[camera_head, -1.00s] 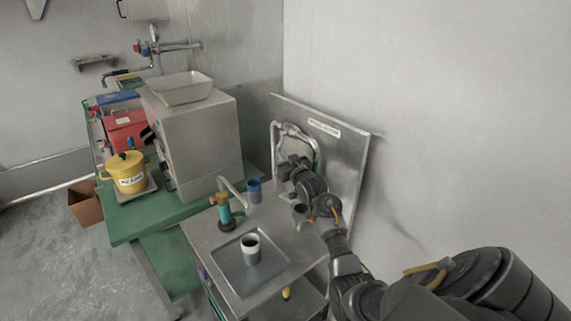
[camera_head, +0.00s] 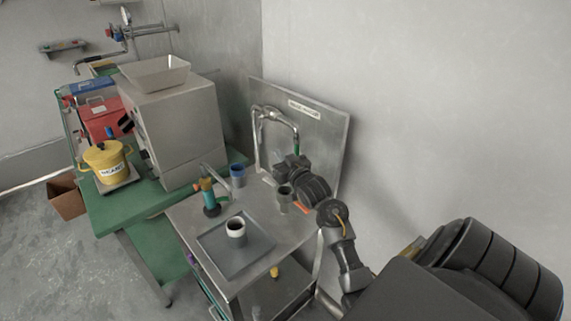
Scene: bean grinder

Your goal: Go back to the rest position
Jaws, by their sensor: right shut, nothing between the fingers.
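My right arm comes in from the lower right. Its gripper (camera_head: 283,170) is small in the picture, partly hidden by my own wrist, and shut on nothing. It is above the back right of the steel table (camera_head: 185,215), in front of the upright steel panel (camera_head: 325,135) and beside the curved pipe (camera_head: 272,112). A small grey cup (camera_head: 284,199) stands on the table just below the wrist. My left gripper is outside the picture.
The grinder box (camera_head: 185,130) and yellow pot (camera_head: 108,163) are on the green table (camera_head: 110,214).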

